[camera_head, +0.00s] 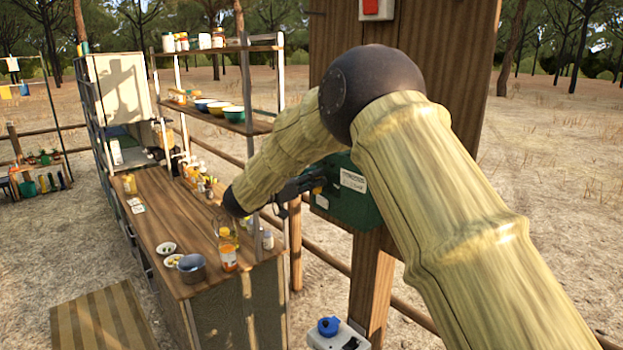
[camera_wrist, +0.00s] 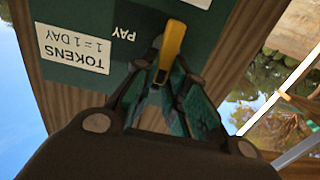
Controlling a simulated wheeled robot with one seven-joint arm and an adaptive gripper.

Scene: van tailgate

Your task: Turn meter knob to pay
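The green meter box (camera_head: 345,205) is fixed to a wooden post, with pale labels on its front. In the wrist view its green face (camera_wrist: 95,15) appears upside down, with "PAY" and a "TOKENS 1 = 1 DAY" label (camera_wrist: 72,48). A yellow knob (camera_wrist: 170,45) stands out beside the word "PAY" and lies slanted in that view. My gripper (camera_wrist: 167,62) has its two fingers close on either side of the knob and appears shut on it. In the head view my gripper (camera_head: 310,184) is at the box's left side, and my arm hides part of the box.
A red switch on a white plate (camera_head: 377,8) is higher on the wooden board. A white box with a blue cap (camera_head: 328,327) is low by the post. A wooden counter (camera_head: 150,215) with bottles and bowls stands left, with shelves (camera_head: 235,125) above it. Rail fencing runs behind.

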